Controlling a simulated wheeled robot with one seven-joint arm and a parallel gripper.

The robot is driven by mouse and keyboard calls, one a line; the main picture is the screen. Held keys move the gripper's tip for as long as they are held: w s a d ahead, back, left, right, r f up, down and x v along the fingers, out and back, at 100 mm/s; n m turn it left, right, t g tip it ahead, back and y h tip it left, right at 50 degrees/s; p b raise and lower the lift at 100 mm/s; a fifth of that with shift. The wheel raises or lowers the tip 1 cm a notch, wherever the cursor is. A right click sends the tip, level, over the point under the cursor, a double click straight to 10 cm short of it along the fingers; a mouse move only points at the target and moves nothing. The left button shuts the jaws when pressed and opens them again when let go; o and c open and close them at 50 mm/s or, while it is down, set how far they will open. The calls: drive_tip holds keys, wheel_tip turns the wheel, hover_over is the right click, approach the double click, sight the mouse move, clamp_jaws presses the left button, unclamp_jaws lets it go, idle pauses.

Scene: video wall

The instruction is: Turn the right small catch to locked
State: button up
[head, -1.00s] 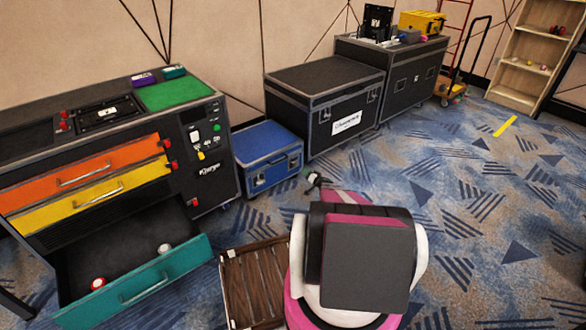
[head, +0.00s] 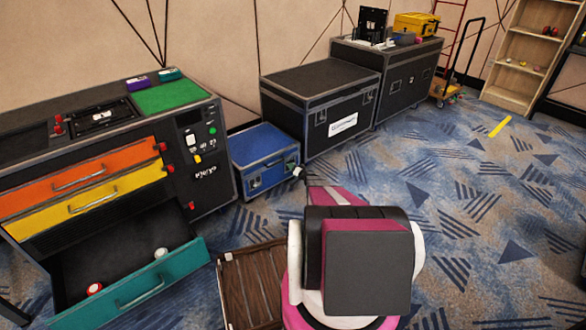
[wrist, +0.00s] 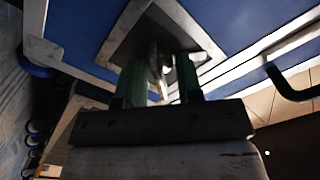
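The blue case (head: 264,143) stands on the carpet between two black units. My gripper (head: 299,173) is at the lower right of its front, mostly hidden behind my arm in the head view. In the wrist view, the blue case (wrist: 85,28) fills the top, with a metal catch plate (wrist: 118,45) on it. A small light catch (wrist: 157,60) shows between the green fingertips of my gripper (wrist: 160,78). The fingers stand apart, one on each side of the catch; contact is unclear. The catch's exact angle is blurred and partly hidden.
A black handle (wrist: 290,85) juts out at the right of the wrist view. A black flight case (head: 322,105) stands right of the blue case. A teal drawer (head: 150,284) hangs open at the left, near a brown slatted crate (head: 250,285). Carpet at right is clear.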

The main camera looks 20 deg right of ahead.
drive_tip(key=c, duration=0.6)
drive_tip(key=shift+o, duration=0.2)
drive_tip(key=shift+m, duration=0.3)
drive_tip(key=m, duration=0.4)
drive_tip(key=shift+d+m, duration=0.1)
drive_tip(key=shift+m, duration=0.2)
drive_tip(key=m, duration=0.5)
drive_tip(key=shift+f, duration=0.1)
drive_tip(key=o, duration=0.6)
drive_tip(key=shift+c, duration=0.2)
drive_tip(key=shift+s, duration=0.15)
